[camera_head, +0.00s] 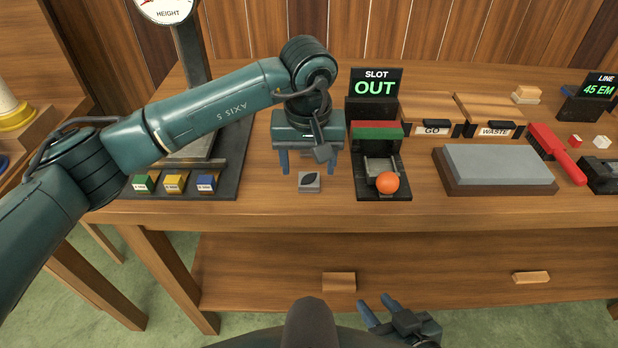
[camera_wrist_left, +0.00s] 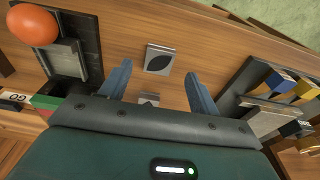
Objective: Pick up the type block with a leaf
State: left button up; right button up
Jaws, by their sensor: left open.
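The type block with a leaf (camera_head: 309,182) is a small grey block with a dark leaf on its top face. It lies on the bench near the front edge. It also shows in the left wrist view (camera_wrist_left: 159,60), just beyond the fingertips. My left gripper (camera_head: 311,170) is open and empty, pointing down just behind the block, with its blue fingers to either side. A second small grey block (camera_wrist_left: 148,99) shows between the fingers, partly hidden by the gripper body; its mark is unclear. My right gripper (camera_head: 376,302) is open and empty in front of the bench.
To the right stands the slot fixture (camera_head: 383,165) with an orange ball (camera_head: 387,183). To the left is a dark scale base (camera_head: 228,185) with green, yellow and blue blocks. A grey stone (camera_head: 498,165) lies further right.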

aim_at(309, 178)
pick_arm(q)
jog(key=shift+w+d+f, duration=0.1)
jog(key=shift+w+f, duration=0.1)
jog(key=shift+f, duration=0.75)
jog(key=shift+w+f, duration=0.15)
jog(key=shift+f, duration=0.8)
jog(key=shift+c, duration=0.5)
jog(key=shift+r, duration=0.1)
jog(key=c, duration=1.1)
